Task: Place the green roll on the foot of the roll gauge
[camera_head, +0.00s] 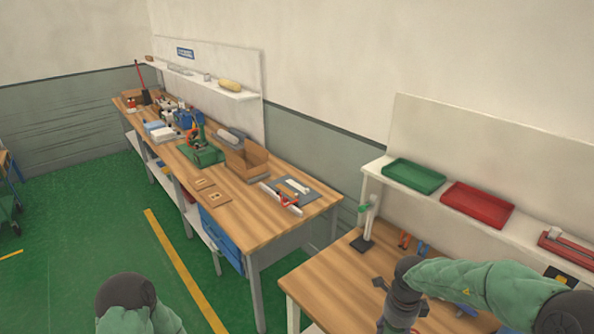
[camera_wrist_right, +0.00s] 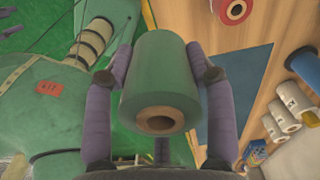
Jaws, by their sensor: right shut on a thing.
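The green roll (camera_wrist_right: 160,85) fills the middle of the right wrist view, with its brown core end facing the camera. My right gripper (camera_wrist_right: 160,62) is shut on it, with one purple-padded finger along each side. In the head view my right wrist is over the near right bench, and the roll cannot be made out there. My left gripper is out of view; only part of that arm shows.
A shelf above the near bench (camera_head: 318,276) holds a green tray (camera_head: 414,176) and a red tray (camera_head: 478,204). The right wrist view shows a red roll (camera_wrist_right: 235,9), several white rolls (camera_wrist_right: 293,98) and a blue sheet (camera_wrist_right: 240,75). A cluttered longer bench (camera_head: 250,220) stands left.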

